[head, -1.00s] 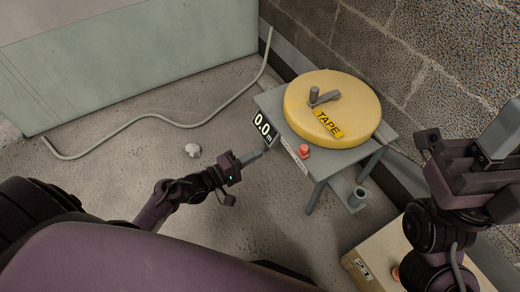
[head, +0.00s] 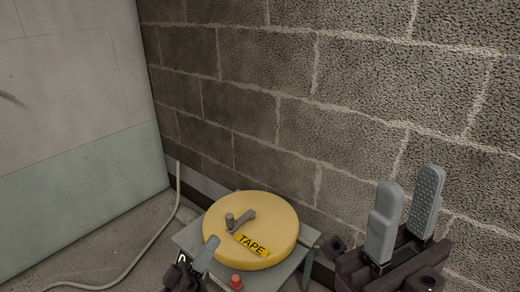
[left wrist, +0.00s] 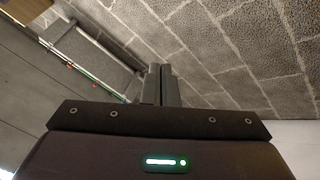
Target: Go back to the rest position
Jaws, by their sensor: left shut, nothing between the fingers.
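The yellow tape reel (head: 272,212) lies flat on a small grey table (head: 190,237), with a grey crank (head: 238,219) on top and a TAPE label facing me. A red knob (head: 236,282) sits at the table's near edge. My left gripper (head: 207,250) is in front of the reel in the head view, partly cut off by the bottom edge. In the left wrist view its fingers (left wrist: 160,82) are together and hold nothing. My right gripper (head: 407,205) points up at the right, its two grey fingers apart and empty.
A block wall (head: 300,90) rises behind the reel. A pale green and grey panel (head: 85,190) stands at the left. A pale conduit (head: 150,250) runs along the floor beside it.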

